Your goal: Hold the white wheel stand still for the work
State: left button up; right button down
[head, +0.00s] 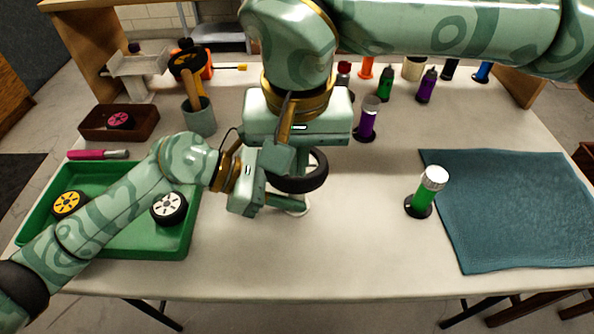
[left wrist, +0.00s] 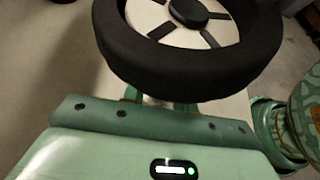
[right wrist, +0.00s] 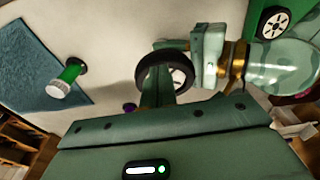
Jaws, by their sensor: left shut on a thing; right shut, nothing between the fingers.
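The white wheel stand (head: 297,211) is mostly hidden; its round base shows on the table near the middle. A wheel with a black tyre (head: 313,172) and a pale spoked rim sits on top of it. The wheel fills the top of the left wrist view (left wrist: 190,65) and also shows in the right wrist view (right wrist: 146,77). My left gripper (head: 293,203) is shut on the stand, just under the wheel. My right gripper (head: 284,160) is pointed down over the wheel, shut and empty; its fingers (right wrist: 158,90) overlap the wheel, and I cannot tell whether they touch it.
A green tray (head: 150,244) with a yellow and a white wheel lies left, partly under my left arm. A green-filled bottle (head: 421,196) and a blue mat (head: 515,205) are at right. A purple bottle (head: 367,122) stands behind. The front middle table is clear.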

jog(key=shift+f, duration=1.25)
jog(key=s, duration=0.1)
jog(key=s+r, duration=0.1)
jog(key=s, duration=0.1)
jog(key=shift+r, duration=0.15)
notch_tip(320, 180, up, 12)
jog(key=s, duration=0.1)
pick_arm(q)
jog(key=o, duration=1)
